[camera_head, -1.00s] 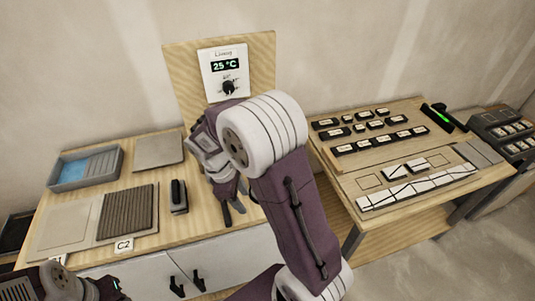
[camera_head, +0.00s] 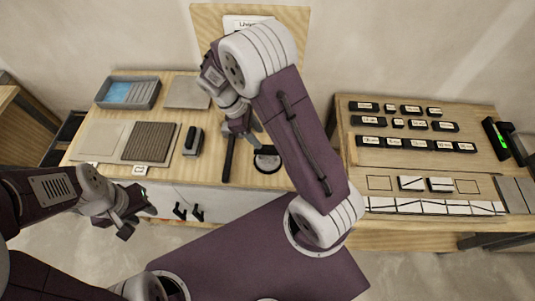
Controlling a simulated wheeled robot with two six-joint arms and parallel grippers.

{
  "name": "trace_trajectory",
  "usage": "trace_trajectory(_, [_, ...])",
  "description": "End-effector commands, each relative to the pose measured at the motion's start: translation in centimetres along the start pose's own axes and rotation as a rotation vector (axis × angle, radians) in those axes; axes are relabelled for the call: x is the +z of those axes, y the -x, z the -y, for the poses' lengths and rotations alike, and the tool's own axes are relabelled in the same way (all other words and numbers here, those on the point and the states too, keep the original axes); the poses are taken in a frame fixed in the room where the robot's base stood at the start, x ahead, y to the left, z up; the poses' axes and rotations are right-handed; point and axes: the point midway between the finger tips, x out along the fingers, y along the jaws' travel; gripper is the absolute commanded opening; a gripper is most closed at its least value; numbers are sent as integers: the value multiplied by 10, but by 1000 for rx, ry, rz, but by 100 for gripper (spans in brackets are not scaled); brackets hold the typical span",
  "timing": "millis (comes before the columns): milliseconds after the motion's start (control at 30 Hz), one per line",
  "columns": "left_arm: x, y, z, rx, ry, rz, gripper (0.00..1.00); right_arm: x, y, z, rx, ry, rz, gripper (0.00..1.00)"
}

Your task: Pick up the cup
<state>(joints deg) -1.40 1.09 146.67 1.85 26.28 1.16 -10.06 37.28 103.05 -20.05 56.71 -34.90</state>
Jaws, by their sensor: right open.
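No drinking cup shows. My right gripper (camera_head: 243,132) is over this table, just above and left of the disc. It is open and I see nothing held in it. My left gripper (camera_head: 131,213) hangs low in front of the table, away from the disc. Its jaws are too small to read.
A black bar-shaped tool (camera_head: 229,158) and a dark block-shaped tool (camera_head: 193,141) lie left of the disc. A blue-grey tray (camera_head: 148,101), a flat plate (camera_head: 187,92) and a ridged panel (camera_head: 150,142) are further left. The right table (camera_head: 350,160) holds several labelled black blocks and tiles.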

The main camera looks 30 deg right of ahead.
Motion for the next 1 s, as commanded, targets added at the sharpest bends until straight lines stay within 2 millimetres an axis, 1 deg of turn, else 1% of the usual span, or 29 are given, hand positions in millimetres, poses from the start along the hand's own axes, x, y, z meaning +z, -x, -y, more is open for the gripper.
trace_trajectory(67, [0, 1, 0, 0, 0, 0, 36, 0, -4, 0, -2, 0, 2, 45])
trace_trajectory(200, [-1, 8, 0, 0, 0, 0, 36, 2, -25, 1, -4, 0, 3, 45])
trace_trajectory(300, [-1, 9, 0, 0, 0, 0, 36, 1, -36, 1, -3, -2, 2, 45])
trace_trajectory(467, [-1, 11, 0, 0, 0, 0, 36, 0, -43, 1, -2, 0, 2, 45])
trace_trajectory(600, [-2, 24, -1, 0, 0, 0, 36, 0, -66, 5, -6, 1, 4, 45])
trace_trajectory(700, [-3, 25, -1, 0, 0, 0, 36, -2, -83, 4, -4, -2, 2, 45])
trace_trajectory(733, [-3, 26, -1, 0, 0, 0, 36, -2, -86, 4, -3, -1, 2, 45])
trace_trajectory(833, [-3, 25, -1, 0, 0, 0, 36, -3, -92, 4, -1, -1, 0, 45])
trace_trajectory(967, [-2, 25, -1, 0, 0, 0, 36, -3, -92, 3, 0, -1, -1, 45])
trace_trajectory(1000, [-2, 25, -1, 0, 0, 0, 36, -3, -92, 3, 0, -1, -1, 43])
